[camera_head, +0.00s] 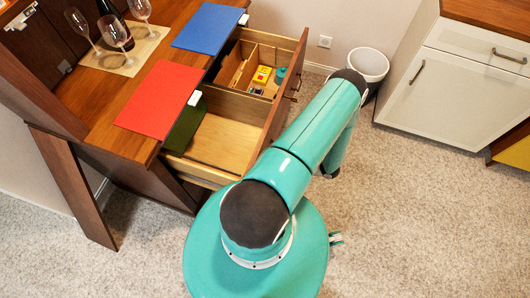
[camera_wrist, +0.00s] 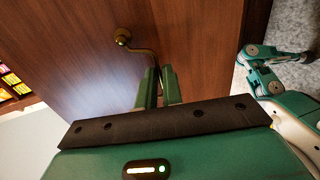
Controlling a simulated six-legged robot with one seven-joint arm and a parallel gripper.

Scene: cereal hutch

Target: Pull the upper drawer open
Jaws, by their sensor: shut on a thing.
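The upper drawer stands pulled out from the hutch in the head view, its brown front (camera_head: 285,87) facing right and its pale wooden inside (camera_head: 222,140) showing. The drawer front fills much of the wrist view (camera_wrist: 75,70). A brass handle (camera_wrist: 123,38) is fixed to it, and its bar runs down between the green fingers of my gripper (camera_wrist: 157,87). My gripper is shut on the handle. In the head view my arm hides the gripper.
A white bin (camera_head: 368,66) and white cabinet (camera_head: 455,95) stand right. Carpet at lower right is clear.

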